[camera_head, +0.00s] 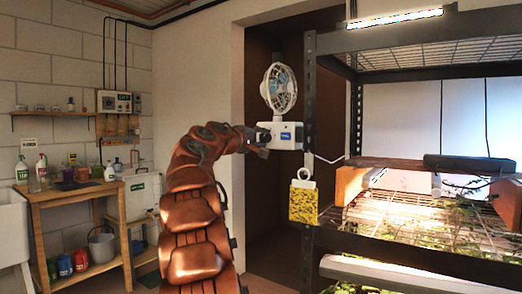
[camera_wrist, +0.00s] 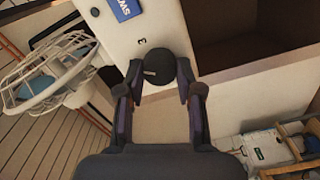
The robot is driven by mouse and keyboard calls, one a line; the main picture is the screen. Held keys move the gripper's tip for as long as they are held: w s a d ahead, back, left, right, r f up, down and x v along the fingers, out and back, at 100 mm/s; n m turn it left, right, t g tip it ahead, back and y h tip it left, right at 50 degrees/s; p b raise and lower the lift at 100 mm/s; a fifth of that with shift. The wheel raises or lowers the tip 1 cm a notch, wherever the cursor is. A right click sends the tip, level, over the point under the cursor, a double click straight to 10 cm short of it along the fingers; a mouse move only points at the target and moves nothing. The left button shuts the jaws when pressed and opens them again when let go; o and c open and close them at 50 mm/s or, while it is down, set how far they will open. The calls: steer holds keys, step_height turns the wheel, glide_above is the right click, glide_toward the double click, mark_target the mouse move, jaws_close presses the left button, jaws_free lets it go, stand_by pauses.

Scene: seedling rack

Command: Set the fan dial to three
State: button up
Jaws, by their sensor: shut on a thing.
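The fan (camera_head: 279,88) is a small white caged fan on a white box (camera_head: 290,136) fixed to the rack's dark post. Its cage (camera_wrist: 50,72) shows at the left in the wrist view. The dial (camera_wrist: 160,66) is a round black knob on the box's white face, with a short pale mark on its lower left. A printed 3 (camera_wrist: 141,41) stands beside it on the face. My gripper (camera_wrist: 161,88) is shut on the dial, one finger on each side. In the head view my gripper (camera_head: 262,138) reaches the box's left side, and the dial is hidden there.
The rack (camera_head: 309,130) stands at the right with lit seedling shelves. A yellow sticky card (camera_head: 303,203) hangs on its post below the fan. A wooden bench (camera_head: 75,192) with bottles stands at the left. The floor between bench and rack is partly hidden by my arm.

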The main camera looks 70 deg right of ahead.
steer(key=m+b, duration=0.2)
steer(key=m, duration=0.1)
steer(key=shift+f, duration=0.15)
steer(key=shift+m, duration=0.5)
steer(key=shift+m+b, duration=0.45)
steer(key=shift+m, duration=0.45)
steer(key=shift+r+m, duration=0.3)
steer(key=shift+m, duration=0.6)
steer(key=shift+f+m, duration=0.1)
steer(key=shift+m, duration=0.3)
steer(key=o, duration=1.2)
steer(key=shift+c, duration=0.2)
steer(key=shift+a, duration=0.1)
